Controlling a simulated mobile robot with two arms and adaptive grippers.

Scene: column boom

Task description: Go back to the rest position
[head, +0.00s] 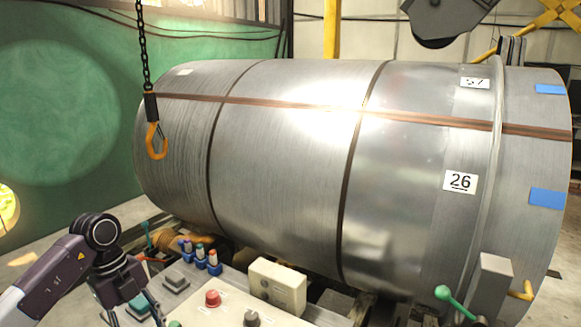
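My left arm comes in at the bottom left, and my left gripper (131,314) points down beside the control panel (235,315). Its two dark fingers stand apart, so it looks open. The fingertips run to the bottom edge of the picture, and a teal part (140,304) shows behind or between them; I cannot tell whether they touch it. My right gripper is not in view.
A large metal cylinder (285,160) fills the middle. A chain with an orange hook (156,140) hangs in front of its left end. Open floor lies left.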

